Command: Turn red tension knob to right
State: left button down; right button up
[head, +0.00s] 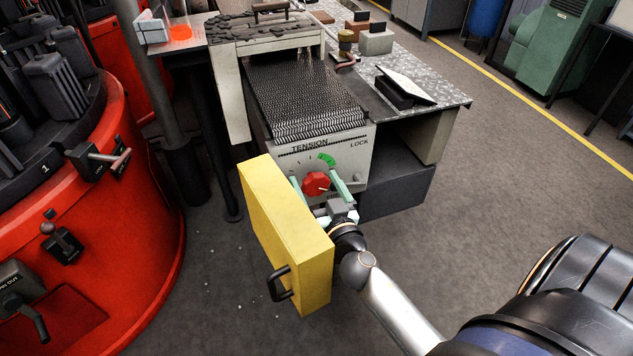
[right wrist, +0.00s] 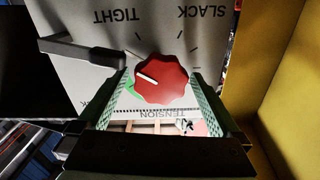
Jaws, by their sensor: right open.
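The red tension knob (head: 316,183) sits on the pale front panel (head: 352,152) of the machine, below the word TENSION. It shows large in the right wrist view (right wrist: 165,82), where the panel lettering is upside down. Its white pointer line points left and slightly up there, between the green band (right wrist: 129,90) and the word TIGHT. My right gripper (head: 314,177) is open, one pale green finger on each side of the knob. In the right wrist view a gap shows between the knob and each finger, wider on the left. My left gripper is not in view.
A yellow box-shaped cover (head: 305,245) with a black handle stands open close left of my right gripper. A dark lever (right wrist: 85,52) juts from the panel beside the knob. A red rotary machine (head: 150,230) fills the left.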

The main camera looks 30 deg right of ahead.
jog(key=shift+c, duration=0.2)
jog(key=c, duration=1.3)
jog(key=shift+n, duration=0.3)
jog(key=n, duration=0.2)
jog(key=shift+a+n, duration=0.1)
jog(key=shift+n, duration=0.3)
jog(key=n, duration=0.3)
jog(key=shift+n, duration=0.3)
jog(key=n, duration=0.3)
jog(key=shift+a+n, duration=0.1)
jog(key=shift+n, duration=0.2)
jog(key=shift+f+n, duration=0.15)
jog(key=shift+n, duration=1.75)
